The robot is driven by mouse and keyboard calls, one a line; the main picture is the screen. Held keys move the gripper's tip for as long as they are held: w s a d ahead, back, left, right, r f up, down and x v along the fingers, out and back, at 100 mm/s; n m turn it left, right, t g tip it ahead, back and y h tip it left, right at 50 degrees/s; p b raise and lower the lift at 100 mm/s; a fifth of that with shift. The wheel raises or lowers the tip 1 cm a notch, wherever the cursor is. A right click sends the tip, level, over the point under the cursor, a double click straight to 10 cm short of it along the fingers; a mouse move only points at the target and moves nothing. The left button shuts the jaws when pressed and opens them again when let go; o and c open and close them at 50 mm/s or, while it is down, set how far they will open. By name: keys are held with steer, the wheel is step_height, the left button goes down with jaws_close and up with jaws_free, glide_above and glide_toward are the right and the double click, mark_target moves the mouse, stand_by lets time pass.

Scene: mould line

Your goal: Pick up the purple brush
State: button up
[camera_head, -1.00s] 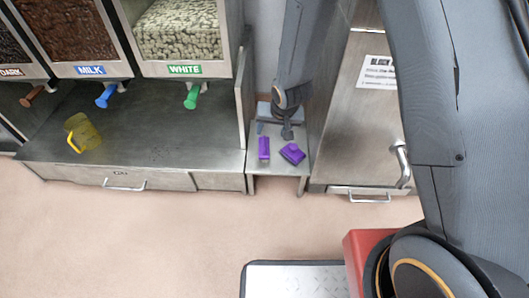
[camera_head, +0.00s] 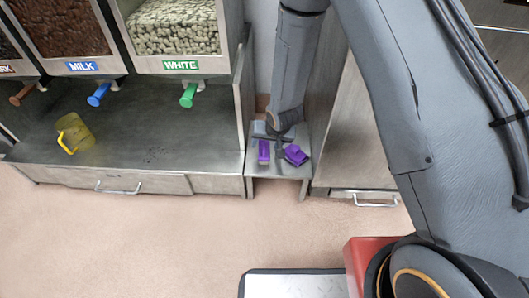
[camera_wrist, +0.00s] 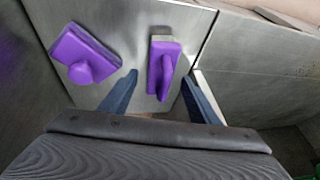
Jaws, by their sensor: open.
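The purple brush (camera_wrist: 163,65), a long block with a raised handle and a pale strip at its far end, lies on a small metal shelf. In the head view the purple brush (camera_head: 264,151) is the left of two purple items. My gripper (camera_wrist: 159,82) is open and empty, its two fingers pointing at the shelf with the brush showing between them. In the head view my gripper (camera_head: 280,146) is above the shelf, close to both items. I cannot tell its exact height above the brush.
A second purple item with a rounded knob (camera_wrist: 82,56) lies beside the brush on the metal shelf (camera_head: 280,172). A metal side panel (camera_head: 240,100) stands left of the shelf and a cabinet (camera_head: 345,150) right. A yellow see-through jug (camera_head: 77,133) stands on the left counter.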

steer(key=c, duration=1.2)
step_height(320, 180, up, 10)
steer(key=p, duration=0.4)
steer(key=o, duration=0.5)
steer(key=c, duration=0.3)
steer(key=shift+c, duration=0.3)
